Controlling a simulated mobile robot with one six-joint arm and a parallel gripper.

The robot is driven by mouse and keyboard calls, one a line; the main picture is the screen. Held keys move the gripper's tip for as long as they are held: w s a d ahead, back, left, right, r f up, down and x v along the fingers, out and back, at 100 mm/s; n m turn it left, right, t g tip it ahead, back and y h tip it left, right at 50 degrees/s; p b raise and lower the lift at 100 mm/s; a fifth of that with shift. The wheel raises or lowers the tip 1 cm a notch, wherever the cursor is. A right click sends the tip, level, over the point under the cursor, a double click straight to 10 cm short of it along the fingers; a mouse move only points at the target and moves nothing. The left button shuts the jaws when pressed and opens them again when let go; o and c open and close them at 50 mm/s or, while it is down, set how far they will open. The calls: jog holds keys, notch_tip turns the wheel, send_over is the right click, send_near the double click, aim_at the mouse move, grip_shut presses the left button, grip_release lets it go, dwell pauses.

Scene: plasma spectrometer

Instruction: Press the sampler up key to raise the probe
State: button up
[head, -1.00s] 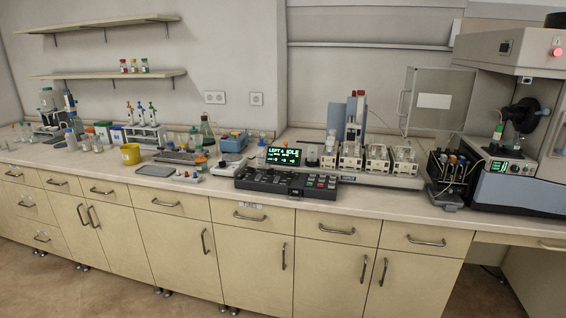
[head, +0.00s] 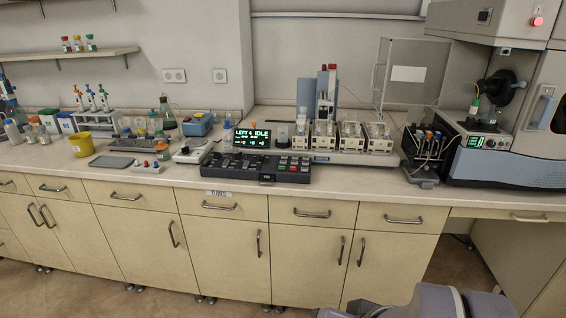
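A black control keypad (head: 232,172) lies near the bench's front edge, with dark keys on its left and several red, green and pale keys on its right. Which key is the sampler up key cannot be read at this size. Behind the keypad a black display (head: 252,138) shows green text reading like "LEFT 4 IDLE". The sampler (head: 325,100), with upright grey-blue columns, stands behind a row of pale modules; its probe is too small to make out. My gripper is not in view; only a grey part of my arm shows at the bottom right.
The spectrometer (head: 515,160) stands at the right, with a small pump unit (head: 425,155) beside it. A yellow tub (head: 81,145), a grey tray (head: 112,161) and several bottles are to the left. The bench front (head: 350,187) is clear.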

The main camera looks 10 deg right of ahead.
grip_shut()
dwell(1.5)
